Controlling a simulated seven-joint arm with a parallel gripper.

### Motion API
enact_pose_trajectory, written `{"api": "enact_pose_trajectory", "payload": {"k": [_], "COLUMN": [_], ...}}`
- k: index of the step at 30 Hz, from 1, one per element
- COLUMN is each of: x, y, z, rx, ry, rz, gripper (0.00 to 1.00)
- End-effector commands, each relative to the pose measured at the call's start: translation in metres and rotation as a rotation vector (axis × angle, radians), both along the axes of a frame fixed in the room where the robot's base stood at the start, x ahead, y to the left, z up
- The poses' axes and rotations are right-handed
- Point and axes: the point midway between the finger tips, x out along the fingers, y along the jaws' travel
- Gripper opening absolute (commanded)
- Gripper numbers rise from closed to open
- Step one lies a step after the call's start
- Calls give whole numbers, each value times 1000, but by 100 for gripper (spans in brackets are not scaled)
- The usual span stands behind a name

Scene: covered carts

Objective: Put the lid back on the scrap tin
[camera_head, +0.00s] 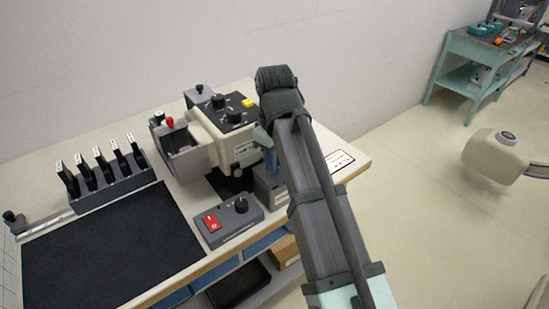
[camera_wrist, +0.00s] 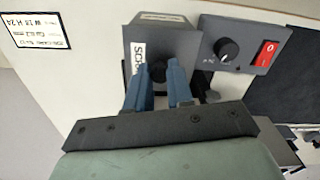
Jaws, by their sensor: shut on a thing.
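The grey scrap tin (camera_head: 267,192) stands near the front right of the bench, partly hidden by my arm. In the wrist view, a grey square top (camera_wrist: 185,45) with a white label starting "SCR" lies directly beyond my fingers; I take it as the lid, over or on the tin. A dark round knob (camera_wrist: 157,72) rises from it. My gripper (camera_wrist: 158,80) has its blue fingers shut on either side of this knob. The gripper also shows at the tin in the head view (camera_head: 270,160). Whether the lid touches the rim all round cannot be told.
A switch box (camera_head: 229,222) with a red switch and black knob stands close left of the tin. A beige machine (camera_head: 225,135) with an open grey bin (camera_head: 185,160) is behind. A black mat (camera_head: 110,250) and a rack of several black holders (camera_head: 105,185) lie left.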

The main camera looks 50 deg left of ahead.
Motion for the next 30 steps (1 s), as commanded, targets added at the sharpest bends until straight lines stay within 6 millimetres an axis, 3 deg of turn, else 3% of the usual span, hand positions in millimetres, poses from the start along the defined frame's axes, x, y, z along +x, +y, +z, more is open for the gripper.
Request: {"api": "enact_pose_trajectory", "payload": {"k": [28,29,30], "x": [0,0,0], "y": [0,0,0], "z": [-2,-2,-2], "rx": [0,0,0], "ry": [0,0,0], "rz": [0,0,0], "gripper": [0,24,28]}}
